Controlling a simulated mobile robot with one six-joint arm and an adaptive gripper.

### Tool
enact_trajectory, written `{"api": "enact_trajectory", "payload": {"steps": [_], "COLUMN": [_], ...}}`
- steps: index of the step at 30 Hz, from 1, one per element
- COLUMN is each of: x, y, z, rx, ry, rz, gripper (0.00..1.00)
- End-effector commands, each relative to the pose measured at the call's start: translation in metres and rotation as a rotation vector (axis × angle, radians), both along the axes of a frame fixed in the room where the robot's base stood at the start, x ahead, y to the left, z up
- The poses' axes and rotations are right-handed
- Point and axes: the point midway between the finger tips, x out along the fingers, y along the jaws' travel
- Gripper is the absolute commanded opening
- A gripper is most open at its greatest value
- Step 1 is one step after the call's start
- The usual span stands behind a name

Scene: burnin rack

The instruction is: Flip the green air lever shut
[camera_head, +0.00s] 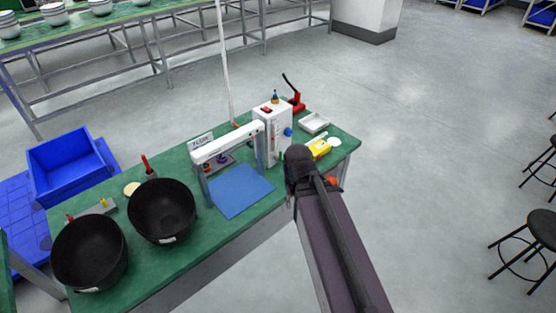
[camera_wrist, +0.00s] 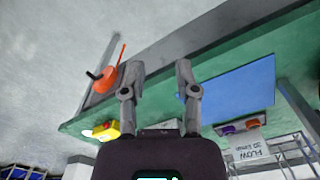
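A small upright green piece (camera_head: 281,156) shows beside the white box (camera_head: 272,133) in the head view, partly against my arm; it may be the green air lever, but it is too small to tell its position. I cannot make out a green lever in the wrist view. My gripper (camera_wrist: 158,68) is open and empty in the wrist view, with its two fingers apart over the table's front edge. In the head view the dark end of my arm hides the fingers. An orange round part (camera_wrist: 106,78) with an orange rod and a black handle lies left of the fingers.
The green table (camera_head: 185,247) carries a blue mat (camera_head: 240,190), a white arch (camera_head: 226,143), two black bowls (camera_head: 162,210), a yellow part (camera_head: 320,148), a white tray (camera_head: 314,122) and a red lever tool (camera_head: 296,103). The floor at right is clear up to the stools (camera_head: 540,228).

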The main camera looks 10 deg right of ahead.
Motion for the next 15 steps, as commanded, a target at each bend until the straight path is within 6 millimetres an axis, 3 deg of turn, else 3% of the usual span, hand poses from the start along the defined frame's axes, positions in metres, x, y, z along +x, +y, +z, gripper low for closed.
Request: {"api": "enact_trajectory", "payload": {"steps": [1,3,4,15], "x": [0.0,0.0,0.001,0.016], "y": [0.0,0.0,0.0,-0.005], "z": [0.0,-0.001,-0.001,-0.028], "rx": [0.0,-0.003,-0.005,-0.153], "ry": [0.0,0.0,-0.001,-0.03], "rz": [0.0,0.001,0.002,0.049], "gripper": [0.25,0.04,0.0,0.0]}}
